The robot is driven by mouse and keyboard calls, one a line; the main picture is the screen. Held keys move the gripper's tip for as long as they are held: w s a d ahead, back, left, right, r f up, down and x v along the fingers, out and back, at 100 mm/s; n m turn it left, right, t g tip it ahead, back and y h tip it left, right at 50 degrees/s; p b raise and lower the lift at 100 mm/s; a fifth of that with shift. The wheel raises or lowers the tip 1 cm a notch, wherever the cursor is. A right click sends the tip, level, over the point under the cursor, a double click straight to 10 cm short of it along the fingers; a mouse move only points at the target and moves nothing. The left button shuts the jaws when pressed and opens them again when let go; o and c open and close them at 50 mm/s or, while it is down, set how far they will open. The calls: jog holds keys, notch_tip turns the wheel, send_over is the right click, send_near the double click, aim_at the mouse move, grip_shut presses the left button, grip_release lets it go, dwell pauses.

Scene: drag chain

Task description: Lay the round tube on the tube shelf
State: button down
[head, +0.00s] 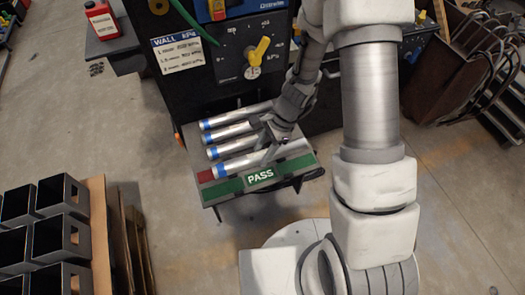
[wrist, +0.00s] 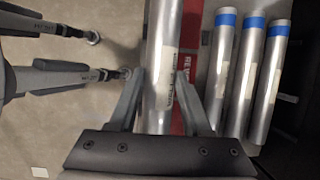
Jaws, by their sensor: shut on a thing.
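My gripper (head: 270,139) is shut on a plain silver round tube (head: 226,168). In the wrist view the tube (wrist: 162,50) runs lengthwise between the two fingers (wrist: 158,95). The tube shelf (head: 228,188) has a green strip marked PASS and a red part at its left end. The held tube is over the shelf's front part, roughly parallel to several blue-banded tubes (head: 222,137) behind it. In the wrist view those tubes (wrist: 236,80) are to the right, apart from it. The held tube looks larger there; whether it touches the shelf I cannot tell.
A dark test cabinet with a gauge panel (head: 253,48) and yellow knob stands behind the shelf. A red container (head: 102,20) stands at back left. Square dark tubes (head: 62,190) on a pallet are at lower left. Bare floor (head: 160,215) lies between.

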jog(key=shift+f, duration=0.1)
jog(key=shift+f+b, duration=4.2)
jog(key=shift+f, duration=0.55)
jog(key=shift+c, duration=1.3)
grip_release()
jog(key=p+v, duration=0.5)
jog(key=v, duration=1.2)
jog(key=shift+r+p, duration=0.2)
jog(key=shift+p, duration=0.1)
